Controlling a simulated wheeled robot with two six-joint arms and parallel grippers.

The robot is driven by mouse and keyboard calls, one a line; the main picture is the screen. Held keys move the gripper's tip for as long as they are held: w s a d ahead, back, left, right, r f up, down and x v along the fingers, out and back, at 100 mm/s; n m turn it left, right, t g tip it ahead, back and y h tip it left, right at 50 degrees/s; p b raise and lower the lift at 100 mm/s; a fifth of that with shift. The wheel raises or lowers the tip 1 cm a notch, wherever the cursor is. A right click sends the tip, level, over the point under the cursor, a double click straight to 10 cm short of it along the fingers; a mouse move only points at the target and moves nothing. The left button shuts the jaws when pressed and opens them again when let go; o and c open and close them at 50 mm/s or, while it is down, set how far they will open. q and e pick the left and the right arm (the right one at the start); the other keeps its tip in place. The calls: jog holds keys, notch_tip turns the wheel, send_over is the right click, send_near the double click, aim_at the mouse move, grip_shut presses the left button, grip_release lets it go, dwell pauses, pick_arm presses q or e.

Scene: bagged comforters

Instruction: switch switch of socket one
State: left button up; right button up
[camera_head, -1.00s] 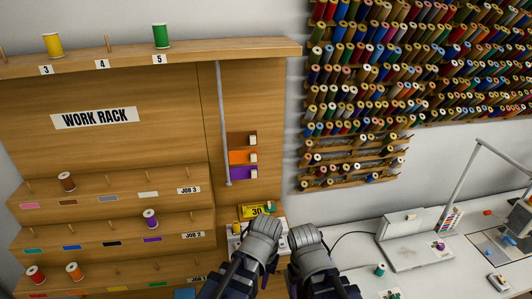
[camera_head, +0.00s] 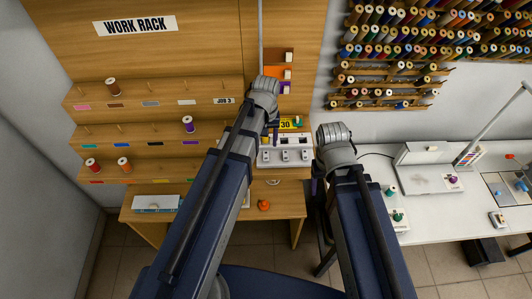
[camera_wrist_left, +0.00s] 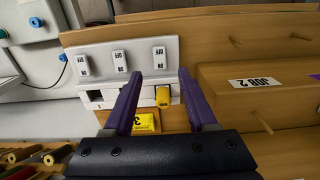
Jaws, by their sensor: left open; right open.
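In the left wrist view the panel appears upside down, with the left switch (camera_wrist_left: 82,65), middle switch (camera_wrist_left: 119,61) and right switch (camera_wrist_left: 159,57) marked ON and OFF. A yellow plug (camera_wrist_left: 163,97) sits in the socket by the right switch. Which socket is number one I cannot read. My left gripper (camera_wrist_left: 160,85) is open and empty, its purple fingers pointing at the panel around the right switch. My right gripper (camera_head: 319,186) is open, right of the panel.
The work rack (camera_head: 210,58) carries several thread spools on its steps. An orange object (camera_head: 264,205) lies on the lower shelf. A white table (camera_head: 445,215) with a sewing machine (camera_head: 432,172) stands to the right. Spools cover the wall rack (camera_head: 390,90).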

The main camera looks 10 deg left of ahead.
aim_at(266, 155)
pick_arm(q)
notch_tip(266, 155, down, 6)
jog(key=b, duration=0.5)
jog(key=shift+f+b, duration=0.25)
jog(key=shift+b, duration=0.1)
jog(key=shift+r, duration=0.1)
grip_shut()
